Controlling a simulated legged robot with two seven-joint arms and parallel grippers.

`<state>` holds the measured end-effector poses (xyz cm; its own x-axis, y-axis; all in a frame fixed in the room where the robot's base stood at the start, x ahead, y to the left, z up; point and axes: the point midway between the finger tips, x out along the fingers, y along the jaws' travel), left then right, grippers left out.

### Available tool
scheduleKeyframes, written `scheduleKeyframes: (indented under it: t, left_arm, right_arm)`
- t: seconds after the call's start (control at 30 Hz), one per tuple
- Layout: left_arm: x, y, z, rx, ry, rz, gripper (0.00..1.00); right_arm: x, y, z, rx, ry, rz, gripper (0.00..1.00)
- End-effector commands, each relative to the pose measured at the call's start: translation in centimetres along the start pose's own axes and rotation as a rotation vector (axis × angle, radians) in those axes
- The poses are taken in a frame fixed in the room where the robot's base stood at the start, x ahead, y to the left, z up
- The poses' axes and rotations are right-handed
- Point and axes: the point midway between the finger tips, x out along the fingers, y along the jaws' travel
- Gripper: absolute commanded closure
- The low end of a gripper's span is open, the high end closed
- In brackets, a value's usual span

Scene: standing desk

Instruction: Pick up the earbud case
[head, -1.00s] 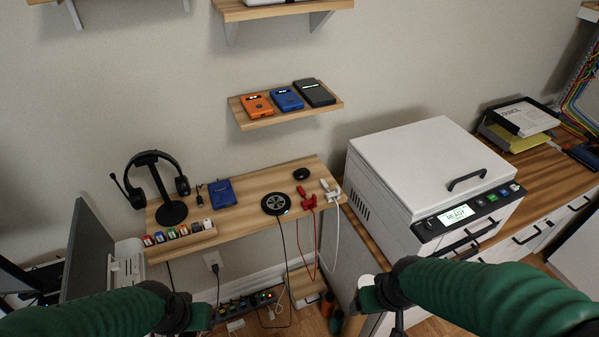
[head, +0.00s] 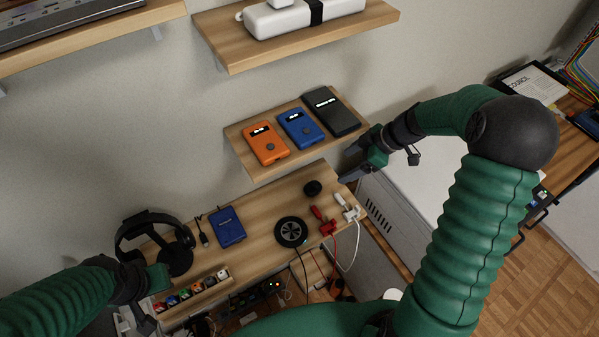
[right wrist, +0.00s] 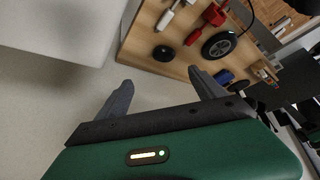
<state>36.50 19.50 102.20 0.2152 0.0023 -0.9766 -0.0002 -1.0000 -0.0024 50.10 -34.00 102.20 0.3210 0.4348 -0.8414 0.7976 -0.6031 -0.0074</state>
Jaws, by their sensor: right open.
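The earbud case seems to be the small round black object (head: 313,188) lying on the desk shelf near its back right corner. In the right wrist view it shows as a dark disc (right wrist: 163,52) beyond and between the fingertips. My right gripper (head: 349,173) is just right of the case and above the shelf's right end, apart from it. In the right wrist view the right gripper (right wrist: 162,78) has its two fingers spread with nothing between them. My left gripper (head: 150,300) is at the lower left, near the headphones; its fingers are unclear.
A wall shelf (head: 238,142) with orange, blue and black devices hangs just above. Red (head: 326,224) and white (head: 347,208) plugs and a round black charging pad (head: 291,232) lie near the case. A white machine (head: 410,185) stands to the right.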

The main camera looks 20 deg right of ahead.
Motion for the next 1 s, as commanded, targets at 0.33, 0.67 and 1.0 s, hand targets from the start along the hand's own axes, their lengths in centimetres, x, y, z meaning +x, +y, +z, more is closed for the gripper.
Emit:
scheduleKeyframes:
  t: [0.33,0.67,1.0]
  left_arm:
    - [-1.3,0.0,-0.2,0.0,-0.001,0.0,1.0]
    - [-2.0,0.0,-0.4,0.0,0.0,0.0,1.0]
    - [-2.2,0.0,-0.5,0.0,0.0,0.0,1.0]
  right_arm:
    - [8.9,0.1,-0.2,0.003,-0.006,-0.01,0.21]
    - [13.6,-0.1,-0.1,0.002,-0.006,-0.009,0.21]
    - [16.4,0.1,0.0,0.002,-0.008,-0.004,0.21]
